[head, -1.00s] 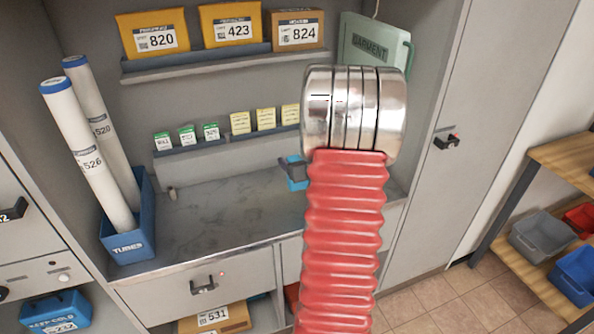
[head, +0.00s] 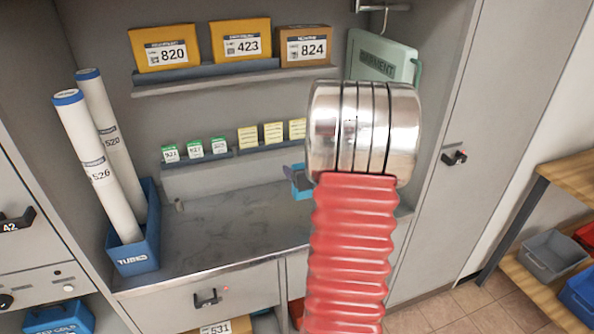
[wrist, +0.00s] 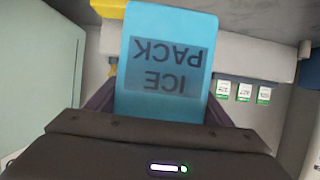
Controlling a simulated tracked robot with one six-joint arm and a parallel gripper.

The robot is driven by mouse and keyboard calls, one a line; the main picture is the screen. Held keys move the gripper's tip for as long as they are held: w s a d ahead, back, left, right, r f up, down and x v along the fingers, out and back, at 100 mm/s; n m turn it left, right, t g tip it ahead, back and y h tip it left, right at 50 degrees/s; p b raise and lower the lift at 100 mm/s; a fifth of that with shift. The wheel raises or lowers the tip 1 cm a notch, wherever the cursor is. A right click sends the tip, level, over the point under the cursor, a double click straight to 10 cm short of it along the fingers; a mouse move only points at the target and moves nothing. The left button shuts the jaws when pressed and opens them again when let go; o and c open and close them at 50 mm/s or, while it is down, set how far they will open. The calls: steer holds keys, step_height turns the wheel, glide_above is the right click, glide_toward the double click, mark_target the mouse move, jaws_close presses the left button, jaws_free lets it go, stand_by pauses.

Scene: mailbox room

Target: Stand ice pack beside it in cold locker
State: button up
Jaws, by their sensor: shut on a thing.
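The light-blue ice pack (wrist: 170,60) fills the middle of the wrist view, its lettering upside down there. My gripper (wrist: 160,108) is shut on it, with a dark finger on either side. In the head view a small part of the ice pack (head: 301,184) shows left of my red arm, above the grey counter; my arm hides most of the gripper. A blue box with a partly cut-off cold label (head: 58,318) is low at the left edge. A grey locker front with a black handle marked 42 (head: 17,220) is above it. I see no open locker interior.
A blue tubes bin (head: 133,260) holds two white tubes at the counter's left. Parcels (head: 240,42) stand on the upper shelf, small cards (head: 195,150) on the lower ledge. A green garment case (head: 380,60) hangs at right. The counter (head: 230,225) is mostly bare.

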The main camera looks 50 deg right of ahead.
steer(key=w+a+n+t+y, duration=0.1)
steer(key=w+a+n+y, duration=0.1)
steer(key=w+a, duration=0.55)
steer(key=w+a+n+y, duration=0.1)
steer(key=w+a, duration=0.3)
steer(key=a, duration=0.7)
steer(key=w+a+n+y, duration=0.1)
steer(key=w+a+y, duration=0.1)
steer(key=a, duration=1)
steer(key=w+a+n+t+y, duration=0.1)
steer(key=a+n+y, duration=0.1)
steer(key=a, duration=1)
steer(key=shift+w+f, duration=0.2)
steer(key=shift+w, duration=0.15)
steer(key=shift+s+a, duration=0.1)
